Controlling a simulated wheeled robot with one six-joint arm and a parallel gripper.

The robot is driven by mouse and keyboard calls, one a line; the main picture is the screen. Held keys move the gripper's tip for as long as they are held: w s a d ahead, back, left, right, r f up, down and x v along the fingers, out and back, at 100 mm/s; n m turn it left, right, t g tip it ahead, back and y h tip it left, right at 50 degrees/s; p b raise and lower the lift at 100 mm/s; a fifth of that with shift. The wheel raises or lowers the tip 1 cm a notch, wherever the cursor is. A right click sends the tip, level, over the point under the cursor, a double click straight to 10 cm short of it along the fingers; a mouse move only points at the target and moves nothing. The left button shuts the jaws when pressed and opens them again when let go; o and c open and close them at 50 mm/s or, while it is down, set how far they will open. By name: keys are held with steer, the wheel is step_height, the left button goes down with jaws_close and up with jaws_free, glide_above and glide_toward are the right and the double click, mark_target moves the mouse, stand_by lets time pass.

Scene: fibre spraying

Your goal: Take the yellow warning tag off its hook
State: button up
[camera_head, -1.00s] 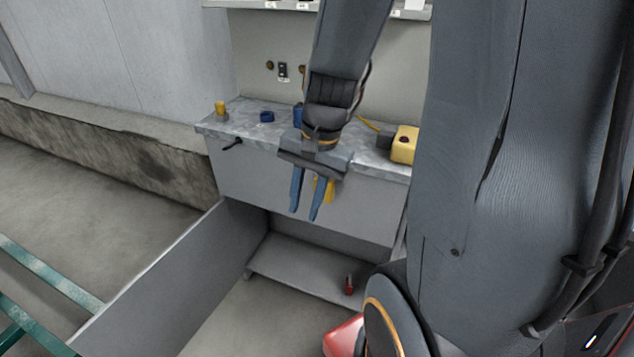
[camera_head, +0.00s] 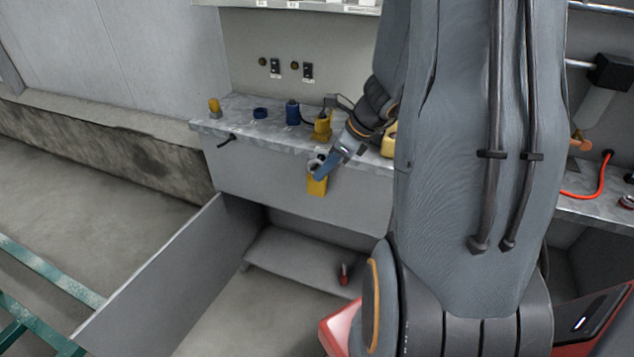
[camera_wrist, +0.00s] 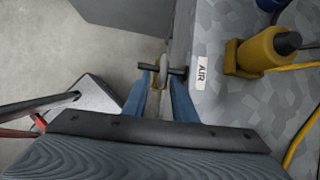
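The yellow warning tag (camera_head: 317,187) hangs at the front face of the grey workbench, below its top edge. My gripper (camera_head: 322,170) reaches it from the right, and a blue finger covers part of the tag. In the wrist view, the two blue fingers of my gripper (camera_wrist: 159,82) stand apart, one on each side of the tag (camera_wrist: 156,79), which shows nearly edge-on. The dark hook (camera_wrist: 178,71) sticks out from the bench edge just beyond the fingertips. I cannot tell whether the fingers touch the tag.
On the bench top (camera_head: 235,117) stand a yellow fitting (camera_head: 214,106), a blue ring (camera_head: 260,113), a blue bottle (camera_head: 292,112) and a yellow valve (camera_head: 323,125). Another black handle (camera_head: 227,141) juts from the bench front at the left. A red item (camera_head: 343,274) lies below.

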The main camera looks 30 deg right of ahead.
mark_target(314, 188)
steer(key=shift+x, duration=3)
steer(key=shift+s+d+f, duration=0.15)
steer(key=shift+s+d, duration=0.05)
jaws_close()
